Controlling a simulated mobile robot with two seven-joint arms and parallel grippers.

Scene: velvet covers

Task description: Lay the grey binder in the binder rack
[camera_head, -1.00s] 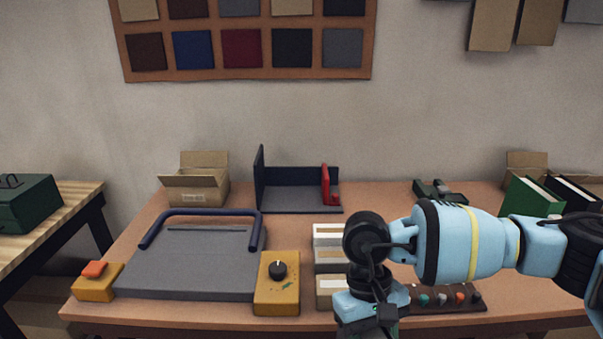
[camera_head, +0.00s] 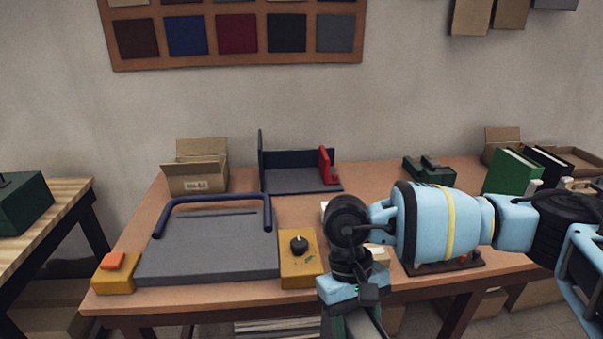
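No grey binder can be made out clearly. A dark blue open holder (camera_head: 295,180) with a tall left side and a red upright piece (camera_head: 326,166) stands empty at the back middle of the table; it looks like the binder rack. My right arm comes in from the right, and its light blue gripper (camera_head: 352,312) points down at the table's front edge. Its fingertips are cut off by the frame's bottom edge, and a narrow grey-green shape (camera_head: 366,326) shows below it; I cannot tell what it is. My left gripper is not in view.
A grey plate press (camera_head: 208,250) with a blue bar lies front left, beside a yellow knob box (camera_head: 299,262) and an orange-button box (camera_head: 115,271). A cardboard box (camera_head: 195,178) stands back left. Green (camera_head: 512,171) and black (camera_head: 548,166) binders stand at the right.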

